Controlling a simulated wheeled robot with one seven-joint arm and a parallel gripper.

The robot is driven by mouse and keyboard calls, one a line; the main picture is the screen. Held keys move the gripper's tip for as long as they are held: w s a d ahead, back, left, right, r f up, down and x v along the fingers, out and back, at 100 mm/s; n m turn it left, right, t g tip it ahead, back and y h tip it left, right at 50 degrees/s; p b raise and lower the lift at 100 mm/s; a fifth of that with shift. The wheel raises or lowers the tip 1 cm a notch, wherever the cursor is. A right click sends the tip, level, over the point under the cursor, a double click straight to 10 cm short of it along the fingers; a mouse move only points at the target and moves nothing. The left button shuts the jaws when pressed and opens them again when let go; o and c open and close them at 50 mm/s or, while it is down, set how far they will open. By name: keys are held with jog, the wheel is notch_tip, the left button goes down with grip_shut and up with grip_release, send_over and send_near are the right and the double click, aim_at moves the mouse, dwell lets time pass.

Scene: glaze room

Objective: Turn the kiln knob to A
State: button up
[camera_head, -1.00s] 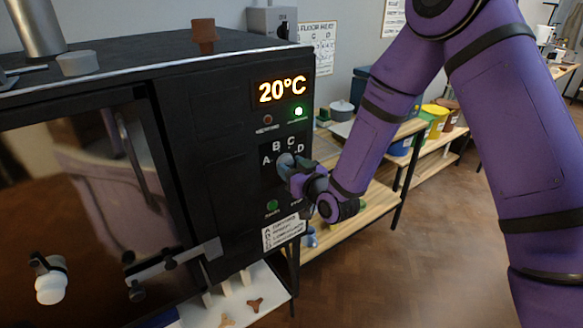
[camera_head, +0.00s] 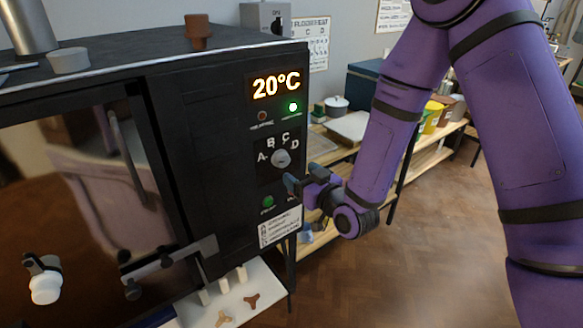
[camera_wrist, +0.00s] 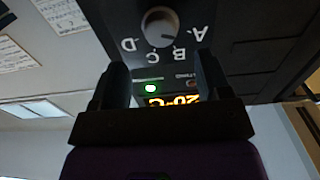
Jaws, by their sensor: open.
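The kiln knob (camera_head: 281,158) is a round grey dial on the black kiln's front panel, below the letters A, B, C and D. It also shows in the wrist view (camera_wrist: 160,27), where the letters appear upside down. I cannot tell which letter it points to. My gripper (camera_head: 292,184) is open and empty, just below and to the right of the knob, apart from it. In the wrist view my gripper's two fingers (camera_wrist: 162,78) stand wide apart with the knob beyond them.
The kiln display (camera_head: 276,86) reads 20°C, with a lit green lamp (camera_head: 293,107) below it. A green button (camera_head: 268,201) and a label plate (camera_head: 280,226) sit under the knob. A wooden shelf (camera_head: 345,215) stands to the right, behind my arm.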

jog(key=shift+v, duration=2)
jog(key=s+d+r+m+g+h, duration=0.15)
jog(key=d+r+g+h, duration=0.4)
jog(key=d+r, duration=0.8)
jog(key=s+d+r+m+g+h, duration=0.1)
jog(key=s+d+r, duration=0.2)
jog(key=s, duration=0.5)
jog(key=s+d+r+m+g+h, duration=0.2)
jog(key=s+d+r, duration=0.1)
jog(key=s, duration=0.5)
jog(key=s+d+r+m+g+h, duration=0.1)
jog(key=s+d+r+m, duration=0.1)
jog(key=s, duration=0.6)
notch_tip(320, 180, up, 3)
jog(key=shift+d+f, duration=0.1)
jog(key=shift+d, duration=0.65)
jog(key=shift+w+m+h, duration=0.1)
jog(key=shift+m+h, duration=0.15)
